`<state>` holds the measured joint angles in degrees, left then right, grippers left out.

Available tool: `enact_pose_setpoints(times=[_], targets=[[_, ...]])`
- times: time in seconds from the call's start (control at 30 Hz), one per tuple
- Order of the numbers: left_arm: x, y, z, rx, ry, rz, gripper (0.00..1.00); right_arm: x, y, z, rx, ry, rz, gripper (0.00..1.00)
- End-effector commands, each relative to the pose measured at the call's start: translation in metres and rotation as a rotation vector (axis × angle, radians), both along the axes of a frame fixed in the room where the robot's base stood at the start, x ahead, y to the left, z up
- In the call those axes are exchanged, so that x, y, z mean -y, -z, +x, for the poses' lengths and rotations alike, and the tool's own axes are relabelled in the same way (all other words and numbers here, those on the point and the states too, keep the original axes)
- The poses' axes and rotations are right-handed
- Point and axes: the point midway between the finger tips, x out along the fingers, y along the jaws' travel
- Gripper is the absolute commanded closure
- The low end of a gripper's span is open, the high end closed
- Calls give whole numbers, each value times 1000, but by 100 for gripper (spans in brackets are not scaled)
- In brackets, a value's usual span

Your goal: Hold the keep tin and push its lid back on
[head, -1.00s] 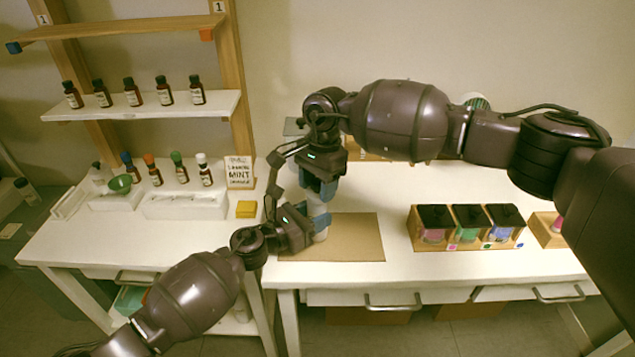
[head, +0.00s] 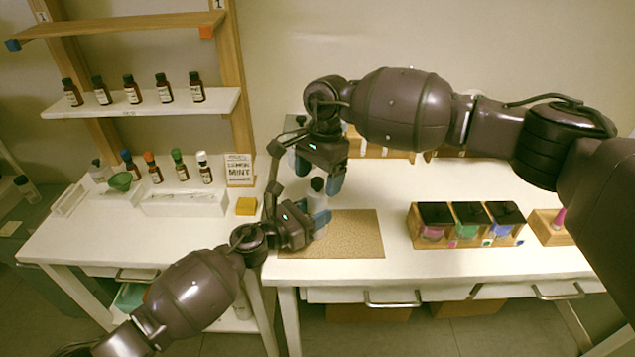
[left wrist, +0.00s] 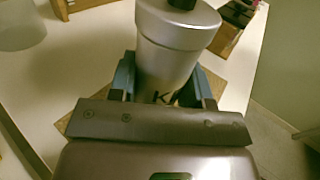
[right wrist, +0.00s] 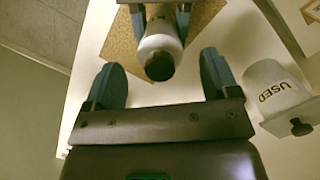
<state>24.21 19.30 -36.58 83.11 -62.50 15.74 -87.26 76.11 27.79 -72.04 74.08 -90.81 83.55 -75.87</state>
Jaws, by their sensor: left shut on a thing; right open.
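The keep tin (head: 317,199) is a grey metal can with a black knob on its lid; part of its lettering, a "K", shows in the left wrist view (left wrist: 165,70). The lid (left wrist: 182,28) sits on top of the tin; I see no clear gap under its rim. My left gripper (head: 318,218) is shut around the tin's body above the brown mat. My right gripper (head: 317,176) is open just above the tin. In the right wrist view, the black knob (right wrist: 160,66) lies between its spread fingers (right wrist: 162,80), touching neither.
A second tin marked "USED" (right wrist: 268,88) stands close by on the table. A wooden rack (head: 466,244) of coloured jars is to the right. A yellow block (head: 246,206) is on the left table.

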Motion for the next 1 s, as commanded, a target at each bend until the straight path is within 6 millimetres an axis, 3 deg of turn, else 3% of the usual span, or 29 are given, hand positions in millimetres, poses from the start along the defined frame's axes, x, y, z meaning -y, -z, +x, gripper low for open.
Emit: enact_pose_setpoints(times=[0.3, 0.5, 0.97, 1.0], targets=[[0, 1, 0, -1, 0, 0, 98, 7, -61, 7, 3, 0, 0, 19], [0, 1, 0, -1, 0, 0, 98, 9, -88, 10, 2, 0, 1, 19], [0, 1, 0, -1, 0, 0, 98, 11, -99, 11, 1, 0, -1, 19], [0, 1, 0, -1, 0, 0, 53, 11, -99, 11, 1, 0, -1, 19]])
